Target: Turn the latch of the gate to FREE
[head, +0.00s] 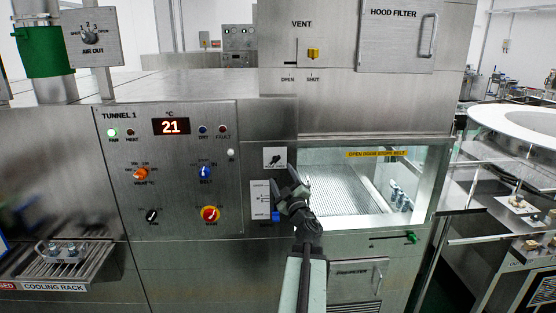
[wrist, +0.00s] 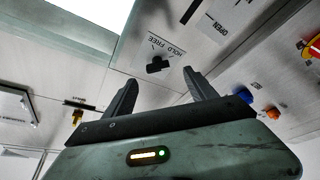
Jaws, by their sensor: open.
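The gate latch is a small black knob on a white plate marked HOLD and FREE. In the head view the latch plate (head: 275,154) is on the steel panel left of the window, and my gripper partly covers its lower right. In the wrist view the latch knob (wrist: 157,65) shows clearly, with its lettering upside down. Which mark the knob points to, I cannot tell. My gripper (head: 298,180) is open and empty, just below and right of the plate. In the wrist view the gripper fingers (wrist: 160,78) are apart, with the knob beyond and between their tips.
A white slide plate (head: 260,199) with a blue knob (head: 276,216) is just below the latch. A lit window (head: 345,195) over a belt is to the right. The control panel (head: 180,185) with several knobs is to the left.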

